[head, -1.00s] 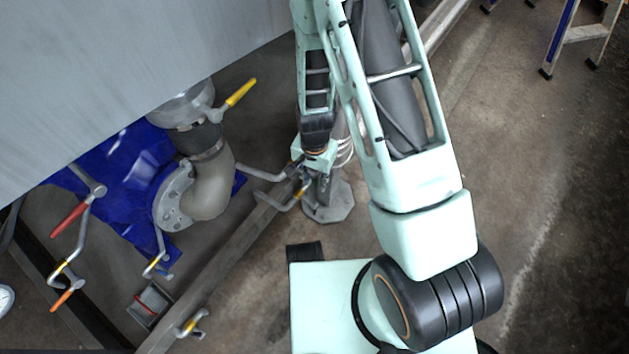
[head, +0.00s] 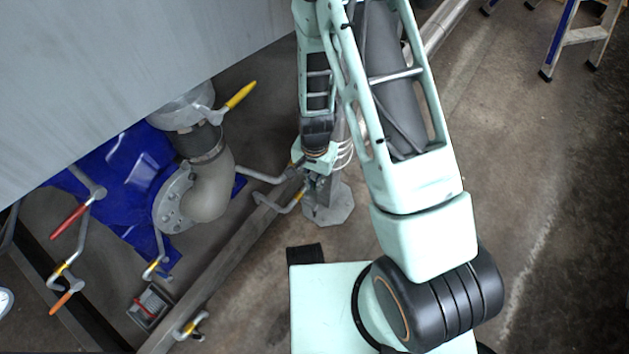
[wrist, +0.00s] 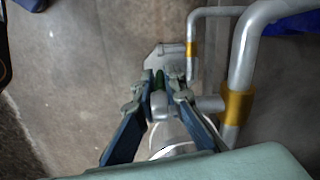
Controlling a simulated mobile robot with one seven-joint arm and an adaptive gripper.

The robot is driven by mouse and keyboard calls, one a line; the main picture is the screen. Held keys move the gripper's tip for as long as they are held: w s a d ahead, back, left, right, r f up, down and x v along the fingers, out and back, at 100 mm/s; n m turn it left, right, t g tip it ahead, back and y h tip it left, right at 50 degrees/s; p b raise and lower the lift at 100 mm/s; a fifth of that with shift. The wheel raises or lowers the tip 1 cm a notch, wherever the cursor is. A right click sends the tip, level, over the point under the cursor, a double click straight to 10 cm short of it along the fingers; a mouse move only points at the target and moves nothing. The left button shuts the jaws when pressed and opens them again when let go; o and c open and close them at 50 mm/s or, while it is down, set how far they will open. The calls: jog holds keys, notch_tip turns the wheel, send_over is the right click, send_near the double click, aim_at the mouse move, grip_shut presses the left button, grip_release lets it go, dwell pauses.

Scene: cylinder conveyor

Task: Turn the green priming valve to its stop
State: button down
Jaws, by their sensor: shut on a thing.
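The green priming valve handle (wrist: 159,79) shows as a small dark green piece between my fingertips in the wrist view. My gripper (wrist: 160,88) is shut on it, one finger on each side. Most of the handle is hidden by the fingers. Grey pipe (wrist: 207,103) runs to the right just behind the fingers. In the head view my gripper (head: 312,178) is small and mostly hidden beneath my arm, near the pipe ends by a grey post. The green handle cannot be made out there.
Grey pipes with a brass-coloured collar (wrist: 236,106) stand close right of my gripper. A post foot (head: 328,204) is beside it. A yellow-handled valve (head: 238,96), a red handle (head: 69,221) and an orange handle (head: 61,302) lie left.

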jog(key=shift+s, duration=0.1)
jog(key=shift+s+a+g+y, duration=0.1)
jog(key=shift+a+g+y, duration=0.05)
jog(key=shift+g+y, duration=0.3)
jog(key=c, duration=2)
grip_release()
notch_tip(320, 180, up, 10)
jog(key=shift+r, duration=0.1)
jog(key=shift+c, duration=0.2)
